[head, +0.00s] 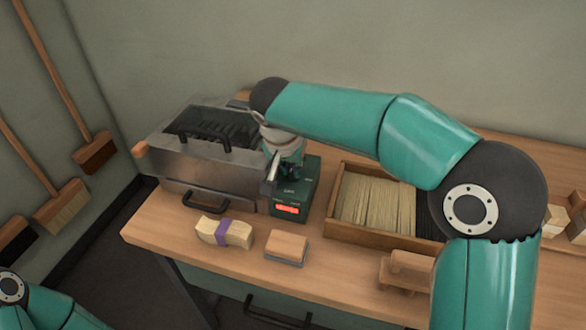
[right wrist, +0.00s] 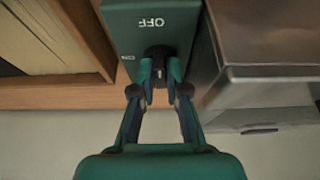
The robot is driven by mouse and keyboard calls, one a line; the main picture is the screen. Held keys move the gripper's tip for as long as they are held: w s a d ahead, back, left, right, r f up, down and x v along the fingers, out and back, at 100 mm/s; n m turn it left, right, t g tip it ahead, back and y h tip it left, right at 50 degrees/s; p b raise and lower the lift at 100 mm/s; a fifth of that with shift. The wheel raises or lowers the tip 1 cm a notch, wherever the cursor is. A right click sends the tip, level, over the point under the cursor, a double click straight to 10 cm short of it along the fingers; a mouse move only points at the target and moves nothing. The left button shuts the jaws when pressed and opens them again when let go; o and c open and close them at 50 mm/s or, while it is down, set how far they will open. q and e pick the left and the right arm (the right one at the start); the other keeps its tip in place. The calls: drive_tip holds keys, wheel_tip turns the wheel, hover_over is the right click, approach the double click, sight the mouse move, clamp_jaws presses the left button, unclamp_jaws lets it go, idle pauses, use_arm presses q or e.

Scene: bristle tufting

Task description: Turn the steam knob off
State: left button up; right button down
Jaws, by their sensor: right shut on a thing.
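The steam knob (right wrist: 158,52) is a small dark knob on a dark green control box (head: 294,196). In the right wrist view the box face (right wrist: 125,20) carries the word OFF, upside down, with a smaller label left of the knob. My right gripper (right wrist: 160,75) is shut on the knob, one finger on each side. In the head view my right gripper (head: 287,171) reaches down onto the box top and hides the knob. I cannot tell which way the knob points. A red lit display shows on the box front. My left gripper is out of view; only part of that arm shows.
A metal steam chest (head: 170,170) with a dark slatted top and black handles stands left of the box. A wooden tray (head: 335,228) of bristles is on the right. A banded bundle (head: 238,237) and a small block (head: 288,246) lie in front. Brooms hang at left.

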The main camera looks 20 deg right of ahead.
idle(0.5)
drive_tip(key=c, duration=1.2)
unclamp_jaws()
drive_tip(key=shift+v, duration=3.95)
drive_tip(key=shift+a, duration=0.1)
